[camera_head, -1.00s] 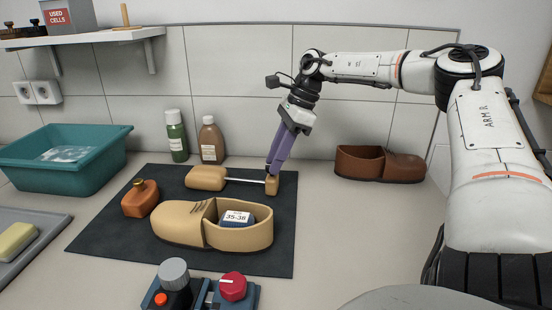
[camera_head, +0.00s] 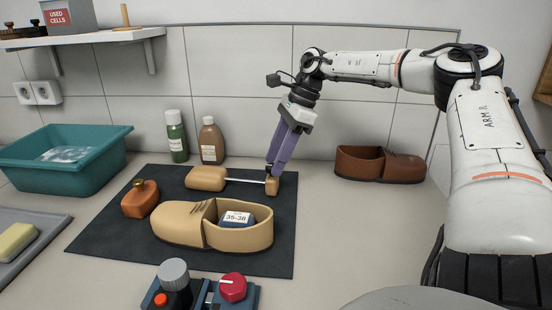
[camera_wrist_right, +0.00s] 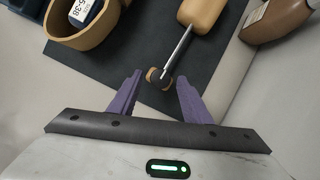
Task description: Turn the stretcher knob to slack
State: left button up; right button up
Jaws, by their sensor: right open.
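The shoe stretcher lies on the dark mat (camera_head: 110,225), with a tan wooden front block (camera_head: 206,178), a thin metal rod (camera_head: 245,180) and a small tan end piece (camera_head: 272,186) at the right. My right gripper (camera_head: 272,172) points down at this end piece. In the right wrist view the open purple fingers (camera_wrist_right: 160,80) stand on either side of the end piece (camera_wrist_right: 155,78), with visible gaps. Whether any marking on it shows slack cannot be told. My left gripper is not in view.
A tan shoe (camera_head: 180,224) holding a blue box labelled 35-38 (camera_head: 237,219) lies in front of the stretcher. A brown shoe (camera_head: 400,168) is at right. A blue device has a red knob (camera_head: 233,287). A teal basin (camera_head: 90,175) stands far left.

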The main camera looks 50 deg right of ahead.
jog(key=v, duration=1)
jog(key=shift+f, duration=0.1)
